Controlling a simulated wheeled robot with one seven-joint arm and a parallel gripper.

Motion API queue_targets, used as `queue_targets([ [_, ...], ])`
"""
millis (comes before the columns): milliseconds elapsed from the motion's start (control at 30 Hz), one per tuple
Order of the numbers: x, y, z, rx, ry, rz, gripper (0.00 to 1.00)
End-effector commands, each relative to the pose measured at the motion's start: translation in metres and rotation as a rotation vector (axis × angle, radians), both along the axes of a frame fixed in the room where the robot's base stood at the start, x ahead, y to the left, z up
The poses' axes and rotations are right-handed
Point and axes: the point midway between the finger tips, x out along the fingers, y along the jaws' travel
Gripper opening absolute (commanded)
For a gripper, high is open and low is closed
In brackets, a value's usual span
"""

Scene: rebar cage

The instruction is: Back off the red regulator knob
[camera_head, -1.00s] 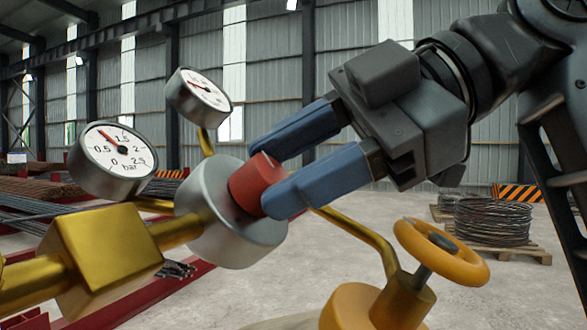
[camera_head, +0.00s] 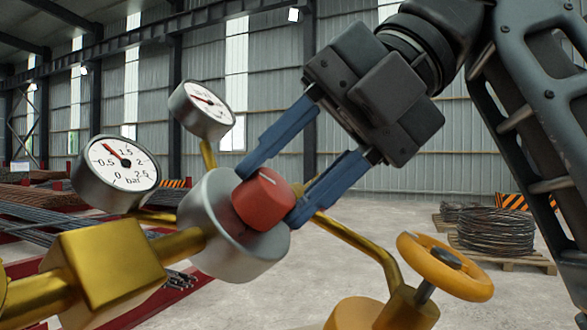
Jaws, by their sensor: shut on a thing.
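The red regulator knob (camera_head: 263,200) sits on the round silver regulator body (camera_head: 215,222), with a pale line mark showing on its face. My gripper (camera_head: 270,190) has its two blue fingers on opposite sides of the knob, one at its upper left and one at its lower right, and is shut on it. The near gauge (camera_head: 118,166), marked in bar, has a red needle pointing to the upper left, a little above 0.5. A second gauge (camera_head: 208,106) stands behind it, its figures too small to read.
A brass block and pipe (camera_head: 103,268) run left from the regulator. A yellow handwheel valve (camera_head: 444,266) stands at the lower right, below my gripper. Wire coils (camera_head: 496,230) lie on pallets behind, and rebar (camera_head: 40,200) lies at the left. The floor between is open.

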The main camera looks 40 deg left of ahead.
Motion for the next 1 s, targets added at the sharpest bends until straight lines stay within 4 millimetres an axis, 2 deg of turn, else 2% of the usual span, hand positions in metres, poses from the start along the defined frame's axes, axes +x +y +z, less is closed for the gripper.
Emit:
queue_targets([
  [1000, -0.0043, 0.0012, 0.0020, 0.162, -0.683, 0.589, 0.12],
])
